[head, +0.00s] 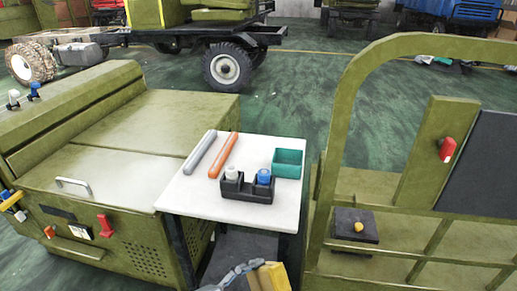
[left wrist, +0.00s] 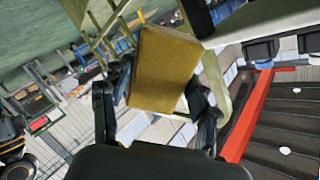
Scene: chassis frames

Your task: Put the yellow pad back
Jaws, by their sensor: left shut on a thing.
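The yellow pad (left wrist: 165,62) fills the upper middle of the left wrist view, between the two dark fingers of my left gripper (left wrist: 158,92). The fingers are shut on its sides, and it is tilted in the picture. In the head view the yellow pad (head: 273,277) shows at the bottom edge, partly cut off, in front of the white table. My left gripper and arm (head: 238,274) show beside it, to its left. My right gripper is in neither view.
A white table (head: 190,203) bears a grey bar (head: 200,152), an orange bar (head: 223,156), a black holder (head: 247,192) with two bottles and a green bin (head: 287,163). Green vehicle bodies stand on both sides. A dark block with a yellow knob (head: 358,227) sits at right.

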